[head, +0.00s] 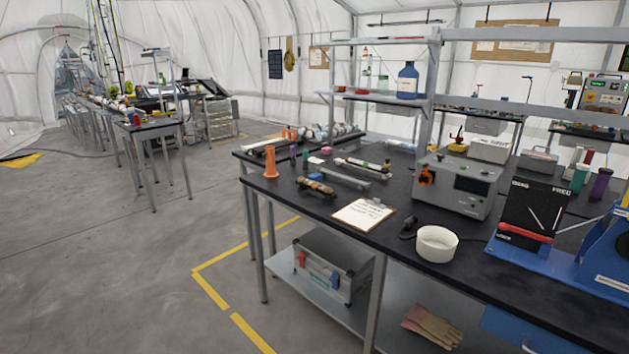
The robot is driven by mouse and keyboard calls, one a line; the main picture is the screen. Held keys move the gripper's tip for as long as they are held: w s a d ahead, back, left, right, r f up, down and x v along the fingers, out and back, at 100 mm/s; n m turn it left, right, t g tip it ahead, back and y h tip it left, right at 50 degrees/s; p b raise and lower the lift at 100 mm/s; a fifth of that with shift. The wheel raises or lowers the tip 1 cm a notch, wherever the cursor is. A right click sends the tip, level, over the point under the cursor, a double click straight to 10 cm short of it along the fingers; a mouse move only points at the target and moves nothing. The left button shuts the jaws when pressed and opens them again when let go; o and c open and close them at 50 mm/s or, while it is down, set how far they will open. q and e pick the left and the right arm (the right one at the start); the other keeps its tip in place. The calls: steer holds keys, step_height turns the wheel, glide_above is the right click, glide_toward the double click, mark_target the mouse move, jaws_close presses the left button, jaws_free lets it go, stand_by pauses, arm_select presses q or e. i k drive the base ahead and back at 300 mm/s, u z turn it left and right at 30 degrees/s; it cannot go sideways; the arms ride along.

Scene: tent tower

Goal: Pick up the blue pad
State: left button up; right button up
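A small flat blue item (315,176) lies on the near black-topped workbench (390,240), just behind a brown banded cylinder (315,187). It may be the blue pad, but it is too small to be sure. It is partly hidden by the cylinder. Neither of my grippers shows in the head view.
Near the blue item are an orange stand (270,163), a clipboard (363,214) and a grey bar (340,175). A grey instrument box (457,187) and a white bowl (436,244) stand farther right. The floor left of the bench (130,270) is clear.

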mark_target(316, 177)
steer(key=z, duration=0.15)
steer(key=i, duration=1.75)
steer(key=u, duration=0.75)
